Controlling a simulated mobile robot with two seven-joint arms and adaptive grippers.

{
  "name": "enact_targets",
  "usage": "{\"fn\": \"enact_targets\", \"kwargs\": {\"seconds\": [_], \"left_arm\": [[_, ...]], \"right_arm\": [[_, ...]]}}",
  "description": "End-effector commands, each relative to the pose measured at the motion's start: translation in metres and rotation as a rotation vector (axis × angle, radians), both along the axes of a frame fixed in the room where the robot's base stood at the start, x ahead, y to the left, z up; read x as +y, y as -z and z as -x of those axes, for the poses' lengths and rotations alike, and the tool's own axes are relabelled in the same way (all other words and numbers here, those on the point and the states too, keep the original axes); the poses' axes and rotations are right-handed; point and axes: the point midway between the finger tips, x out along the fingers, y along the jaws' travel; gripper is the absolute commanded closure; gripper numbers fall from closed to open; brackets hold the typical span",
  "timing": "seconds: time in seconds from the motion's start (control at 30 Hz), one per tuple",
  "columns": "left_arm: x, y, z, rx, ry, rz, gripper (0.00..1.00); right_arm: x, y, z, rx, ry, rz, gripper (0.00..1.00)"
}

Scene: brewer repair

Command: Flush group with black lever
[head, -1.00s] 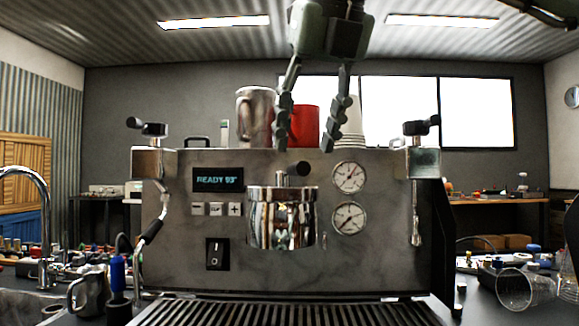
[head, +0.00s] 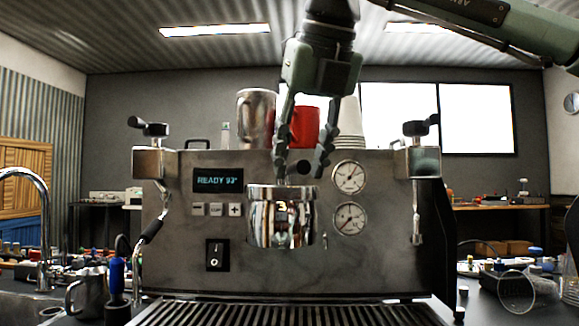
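The espresso machine (head: 215,275) faces me, its display reading "READY 93°". A shiny group head (head: 282,225) marked 3 projects from its front. The black lever's round knob (head: 304,168) shows just above the group head, and a short metal pin stands left of it. My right gripper (head: 300,170) hangs down from above, open and empty. Its two fingertips are on either side of the black knob in the picture. I cannot tell whether they touch it or are in front of it. My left gripper is not in view.
A metal mug (head: 256,115), a red mug (head: 305,128) and stacked white cups (head: 350,130) stand on the machine, behind the gripper. Steam wands hang at both sides. A drip grate (head: 285,313) lies below. A metal pitcher (head: 88,293) is at left, a clear glass (head: 518,290) at right.

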Motion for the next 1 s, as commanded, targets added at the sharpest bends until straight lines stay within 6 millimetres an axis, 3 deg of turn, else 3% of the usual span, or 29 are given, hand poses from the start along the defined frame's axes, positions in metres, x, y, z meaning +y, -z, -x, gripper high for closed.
{"fn": "enact_targets", "kwargs": {"seconds": [0.37, 1.0], "left_arm": [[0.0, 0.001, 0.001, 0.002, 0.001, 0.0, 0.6], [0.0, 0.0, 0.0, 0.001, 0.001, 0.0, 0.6]], "right_arm": [[0.003, 0.0, 0.001, -0.001, 0.018, 0.002, 0.74], [0.032, 0.0, 0.006, -0.001, 0.356, 0.002, 0.74]]}}
